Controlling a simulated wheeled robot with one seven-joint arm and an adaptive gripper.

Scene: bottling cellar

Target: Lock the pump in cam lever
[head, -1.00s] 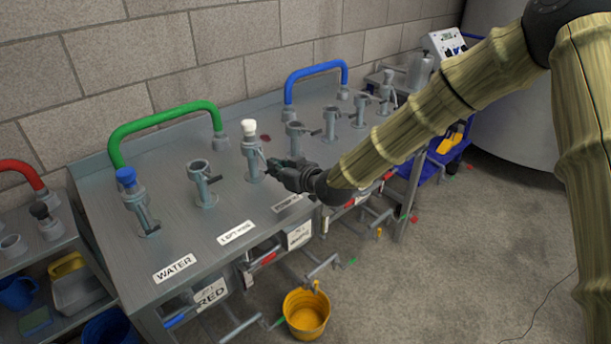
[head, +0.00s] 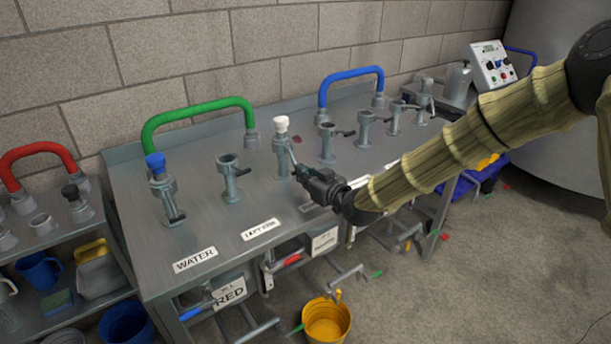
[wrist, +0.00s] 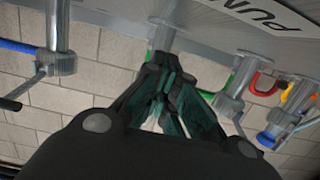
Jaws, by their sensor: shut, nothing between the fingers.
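The pump in fitting (head: 281,160) is a grey upright stub with a white-capped hose end (head: 281,124) on top. Its cam lever (head: 292,157) shows as a thin arm sloping down on the fitting's right side, towards my gripper. My gripper (head: 298,172) is shut and empty, close to the lever; I cannot tell whether they touch. In the wrist view the closed fingers (wrist: 160,85) point at a grey post (wrist: 163,38) and hide most of it. A cut-off label starting "PUN" (wrist: 262,14) lies beside it.
A blue-capped fitting (head: 162,188) and an empty socket (head: 229,178) stand to the left; more fittings with levers (head: 327,143) stand to the right. Green (head: 197,107) and blue (head: 350,74) hoses arch behind. A yellow bucket (head: 326,322) stands on the floor.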

